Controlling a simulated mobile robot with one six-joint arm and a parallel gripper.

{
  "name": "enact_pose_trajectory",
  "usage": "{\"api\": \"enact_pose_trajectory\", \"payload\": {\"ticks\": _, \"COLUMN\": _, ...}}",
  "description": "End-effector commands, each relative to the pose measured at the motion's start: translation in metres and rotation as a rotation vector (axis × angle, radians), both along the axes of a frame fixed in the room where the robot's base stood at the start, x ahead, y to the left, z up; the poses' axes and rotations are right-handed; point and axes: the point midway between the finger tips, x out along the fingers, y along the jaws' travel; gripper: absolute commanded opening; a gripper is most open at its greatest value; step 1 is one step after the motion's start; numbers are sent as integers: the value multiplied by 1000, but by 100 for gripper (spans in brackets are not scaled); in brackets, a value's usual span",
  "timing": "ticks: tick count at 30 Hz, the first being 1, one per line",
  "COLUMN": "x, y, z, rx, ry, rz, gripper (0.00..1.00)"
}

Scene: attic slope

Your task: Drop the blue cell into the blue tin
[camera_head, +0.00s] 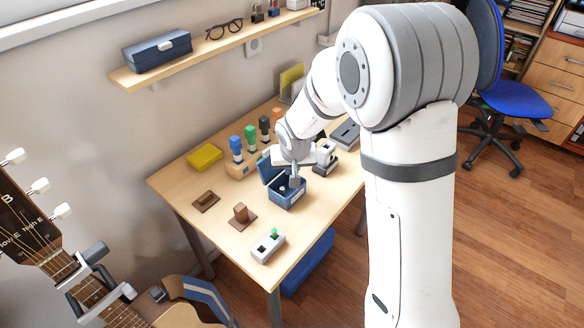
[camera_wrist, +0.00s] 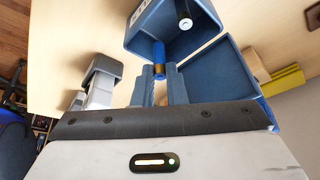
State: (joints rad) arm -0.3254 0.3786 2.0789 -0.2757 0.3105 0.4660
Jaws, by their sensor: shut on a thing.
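My gripper (camera_head: 295,181) points down over the open blue tin (camera_head: 286,201) on the desk. In the wrist view its fingers (camera_wrist: 160,78) are shut on the blue cell (camera_wrist: 158,52), which has a gold-brown band near the fingertips. The blue tin (camera_wrist: 143,34) shows beyond the fingers, with its lid (camera_wrist: 213,75) swung open. A black and white cell (camera_wrist: 183,18) is inside the tin. The held cell overlaps the tin's opening in the wrist view; its exact height above the floor of the tin cannot be told. In the head view my gripper hides most of the cell.
A grey holder with a green-topped piece (camera_head: 268,246) is in front. Brown blocks (camera_head: 242,213) lie left of the tin, and a yellow box (camera_head: 204,157) lies behind them. Blue, green and black-topped pieces (camera_head: 237,148) stand behind the tin. A white and black device (camera_head: 325,157) stands to the right.

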Motion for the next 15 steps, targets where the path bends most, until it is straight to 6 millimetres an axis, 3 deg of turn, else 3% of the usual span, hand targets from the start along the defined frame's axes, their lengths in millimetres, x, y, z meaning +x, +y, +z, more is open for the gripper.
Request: {"api": "enact_pose_trajectory", "payload": {"ticks": 15, "x": 0, "y": 0, "z": -6, "rx": 0, "ry": 0, "rz": 0, "gripper": 0}}
